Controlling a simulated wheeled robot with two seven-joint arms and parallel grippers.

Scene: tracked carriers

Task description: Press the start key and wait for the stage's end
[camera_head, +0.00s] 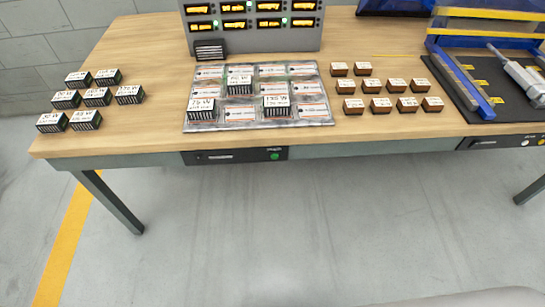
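A dark control strip (235,156) is fixed to the front edge of the table below the middle tray. It carries a round green key (275,156) at its right end, with a small label above that is too small to read. A second dark strip (500,142) on the front edge at the right has a white key (526,142) and a yellow key (541,142). A grey stage unit (252,41) stands at the back with several orange displays and several green lights. Neither of my grippers is in view.
A tray (190,126) with labelled cells holds three black-and-white blocks. Several similar blocks (97,97) stand at the left and several brown blocks (377,86) right of the tray. A blue-railed fixture (470,95) on a dark mat stands far right. Floor before the table is clear.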

